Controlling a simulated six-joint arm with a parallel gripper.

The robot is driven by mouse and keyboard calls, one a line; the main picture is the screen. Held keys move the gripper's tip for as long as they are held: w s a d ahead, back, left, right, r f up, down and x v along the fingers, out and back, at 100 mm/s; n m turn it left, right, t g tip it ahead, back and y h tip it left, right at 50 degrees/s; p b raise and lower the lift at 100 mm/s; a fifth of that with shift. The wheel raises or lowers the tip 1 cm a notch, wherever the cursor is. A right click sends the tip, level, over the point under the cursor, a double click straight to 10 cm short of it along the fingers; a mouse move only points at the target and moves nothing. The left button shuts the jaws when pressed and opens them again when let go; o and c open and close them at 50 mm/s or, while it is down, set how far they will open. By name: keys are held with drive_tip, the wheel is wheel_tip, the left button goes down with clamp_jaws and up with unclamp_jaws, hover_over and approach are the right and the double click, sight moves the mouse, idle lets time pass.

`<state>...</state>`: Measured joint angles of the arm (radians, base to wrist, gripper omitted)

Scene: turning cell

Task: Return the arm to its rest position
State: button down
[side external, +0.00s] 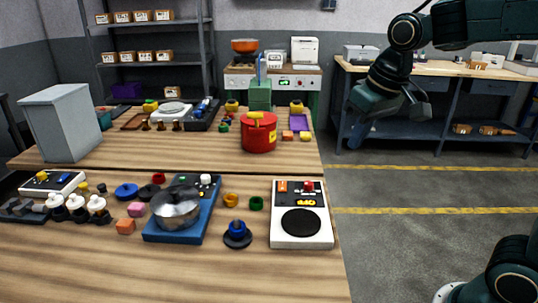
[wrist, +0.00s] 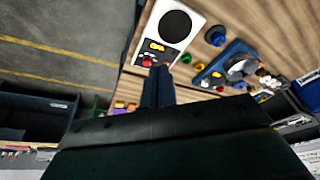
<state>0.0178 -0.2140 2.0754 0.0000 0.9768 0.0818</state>
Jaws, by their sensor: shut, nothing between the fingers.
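My gripper (side external: 358,135) hangs in the air to the right of the wooden tables in the side view, above the grey floor, with its fingers pointing down. It is apart from every object. In the wrist view my gripper (wrist: 158,72) has its two fingers side by side, shut with nothing between them. My dark green arm comes in from the upper right of the side view.
The near table (side external: 90,260) holds a white unit with a black disc (side external: 301,222), a blue unit with a pot (side external: 177,208) and several small parts. A red canister (side external: 258,133) stands on the table behind. A workbench (side external: 440,75) stands behind my gripper.

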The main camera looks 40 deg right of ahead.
drive_tip(key=s+f+n+t, duration=0.1)
drive_tip(key=s+f+t, duration=0.1)
drive_tip(key=s, duration=1.2)
drive_tip(key=shift+a+f, duration=0.3)
drive_tip(key=shift+f, duration=0.05)
idle(0.3)
